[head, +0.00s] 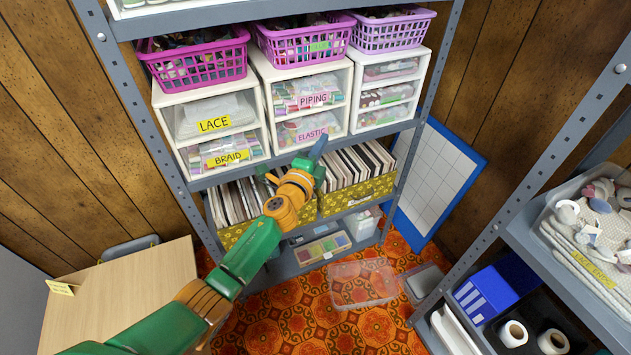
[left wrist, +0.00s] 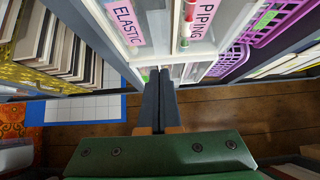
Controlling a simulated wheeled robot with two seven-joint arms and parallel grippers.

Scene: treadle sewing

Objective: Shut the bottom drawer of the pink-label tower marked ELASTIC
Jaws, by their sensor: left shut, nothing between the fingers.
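The pink-label tower (head: 353,112) is the middle white unit on the shelf, with a PIPING drawer (head: 311,95) above and the ELASTIC drawer (head: 305,130) at the bottom. In the head view the ELASTIC drawer looks about flush with the tower; a small gap cannot be ruled out. My left gripper (head: 319,147) is shut and empty, its tip just in front of the drawer's lower right part. In the left wrist view the shut fingers (left wrist: 158,78) point at the tower by the ELASTIC label (left wrist: 123,22); contact is unclear. My right gripper is out of view.
A yellow-label tower (head: 159,97) stands left and another drawer unit (head: 389,96) right. Purple baskets (head: 306,45) sit on top. Patterned boxes of upright cards (head: 357,194) fill the shelf below. A wooden table (head: 125,300) is at lower left.

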